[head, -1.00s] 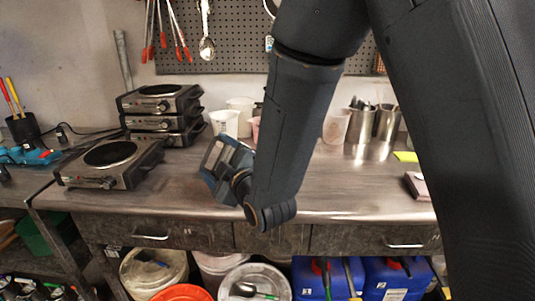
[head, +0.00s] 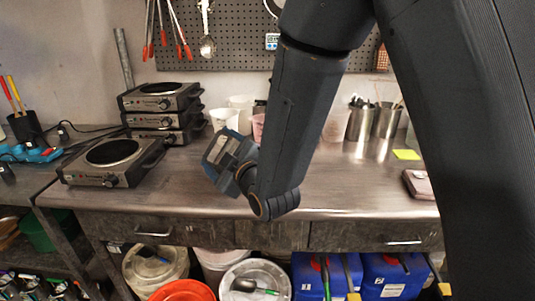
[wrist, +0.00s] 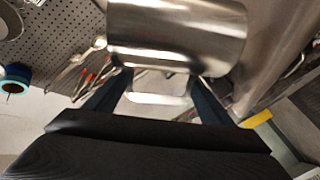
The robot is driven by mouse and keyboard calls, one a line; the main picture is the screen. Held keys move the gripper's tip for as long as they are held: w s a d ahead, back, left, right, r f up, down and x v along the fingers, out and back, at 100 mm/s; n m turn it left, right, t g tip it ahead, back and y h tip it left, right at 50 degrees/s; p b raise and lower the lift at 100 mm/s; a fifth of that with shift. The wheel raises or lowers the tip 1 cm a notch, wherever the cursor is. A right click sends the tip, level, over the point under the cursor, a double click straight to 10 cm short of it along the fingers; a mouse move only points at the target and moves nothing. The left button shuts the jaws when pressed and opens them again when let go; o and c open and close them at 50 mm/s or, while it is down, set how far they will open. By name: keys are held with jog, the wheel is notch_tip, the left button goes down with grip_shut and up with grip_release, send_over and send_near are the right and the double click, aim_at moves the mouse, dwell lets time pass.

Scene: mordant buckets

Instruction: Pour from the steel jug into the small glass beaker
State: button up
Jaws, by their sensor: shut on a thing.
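The steel jug (wrist: 178,35) fills the top middle of the wrist view, close to the camera. Its handle (wrist: 157,98) comes down between the fingers of my gripper (wrist: 158,90), which is shut on it. I cannot tell the jug's tilt or see inside it. In the head view, part of my gripper (head: 226,158) shows above the bench, left of my forearm. The jug is hidden there behind my arm. I cannot make out the small glass beaker in either current view.
Stacked hotplates (head: 160,105) and a single hotplate (head: 112,160) stand at left. Pale plastic cups (head: 224,119) and steel containers (head: 385,122) stand along the back. A yellow note (head: 406,154) and a notebook (head: 419,183) lie at right. The front middle of the bench (head: 345,190) looks clear.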

jog(key=shift+w+d+r+m+p, duration=0.2)
jog(key=shift+r+m+p, duration=0.25)
jog(key=shift+r+p, duration=0.1)
jog(key=shift+w+d+r+m+p, duration=0.15)
jog(key=shift+d+r+m+p, duration=0.1)
jog(key=shift+r+m+p, duration=0.25)
jog(key=shift+w+d+r+m+p, duration=0.2)
jog(key=shift+r+m+p, duration=0.15)
jog(key=shift+r+p, duration=0.25)
dwell(3.9)
